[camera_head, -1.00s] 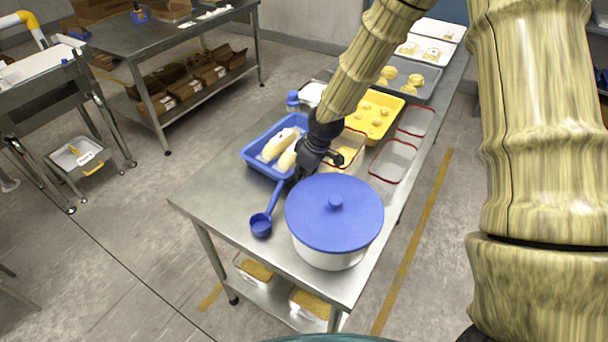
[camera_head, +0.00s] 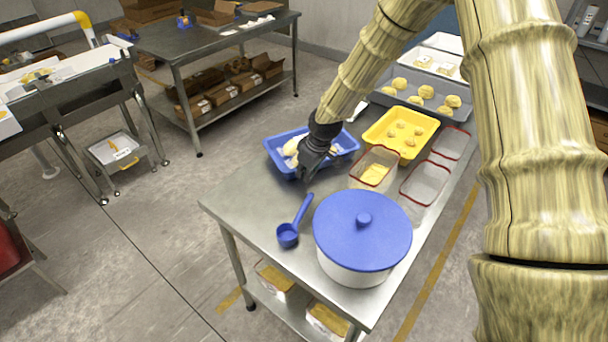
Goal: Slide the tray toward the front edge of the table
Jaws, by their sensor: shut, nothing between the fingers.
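The blue tray (camera_head: 280,163) lies on the left side of the steel table (camera_head: 238,197), behind the blue ladle. It holds pale, dough-like pieces (camera_head: 291,146), partly hidden by my arm. My gripper (camera_head: 306,177) points down at the tray's near side, by its front rim. It is shut with nothing held. Whether the fingers touch the rim or are just inside or outside it, I cannot tell. A yellow tray (camera_head: 376,139) with small dough balls and a grey tray (camera_head: 388,97) with larger ones lie farther back.
A white pot with a blue lid (camera_head: 362,232) stands near the table's front right. The blue ladle (camera_head: 289,235) lies left of it. Red-rimmed clear containers (camera_head: 376,171) stand right of the blue tray. Bare tabletop shows at the front left.

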